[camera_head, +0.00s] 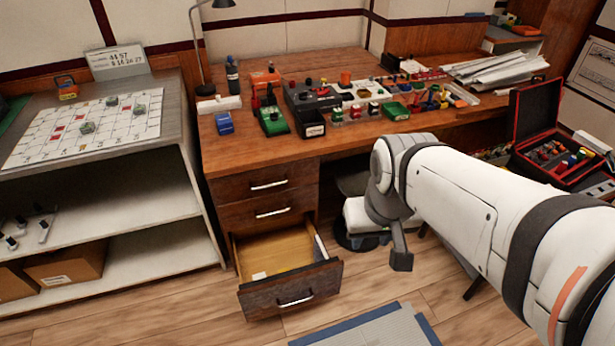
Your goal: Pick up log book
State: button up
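I cannot pick out a log book for certain. A stack of loose white papers (497,70) lies on the right part of the wooden desk (335,148). A small pale item (259,276) lies inside the open bottom drawer (285,255), near its left side; it is too small to identify. My white arm reaches in from the right, in front of the desk. My gripper (401,258) hangs at its end, right of the open drawer and below the desktop. Only part of it shows, so its opening and anything between its fingers are unclear.
Several small coloured devices (272,119) crowd the desktop. A lamp (203,88) stands at its left. A grey shelf unit (185,125) with a calendar sheet (85,128) stands left. An open red-lined case (537,101) is at right. The drawer juts over the wooden floor.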

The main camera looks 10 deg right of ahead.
aim_at(320, 252)
jog(key=i, duration=0.85)
jog(key=u, duration=0.05)
